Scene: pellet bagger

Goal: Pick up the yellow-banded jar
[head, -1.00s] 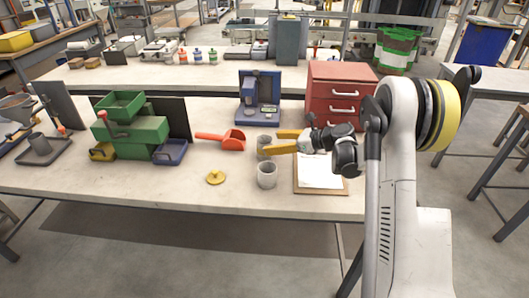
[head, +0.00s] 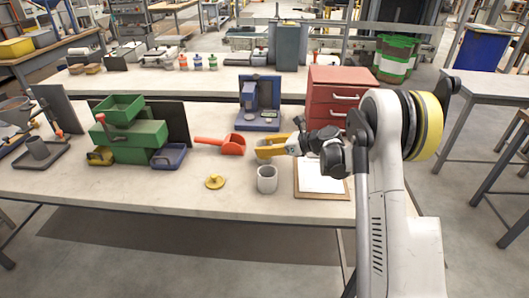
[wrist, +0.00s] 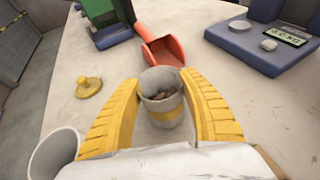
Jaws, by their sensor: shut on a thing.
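The yellow-banded jar (wrist: 165,114) is a grey cylinder with pellets visible inside and yellow stripes low on its side. In the wrist view it stands upright between the two yellow fingers of my gripper (wrist: 162,88), which are shut on it. In the head view my gripper (head: 266,147) is low over the front bench, and its fingers largely hide the jar. I cannot tell whether the jar's base touches the bench.
A second grey jar (head: 267,179) stands close in front of my gripper. A yellow lid (head: 214,181), red scoop (head: 233,144), blue scale (head: 260,122), clipboard (head: 320,178) and red drawer cabinet (head: 333,94) surround it.

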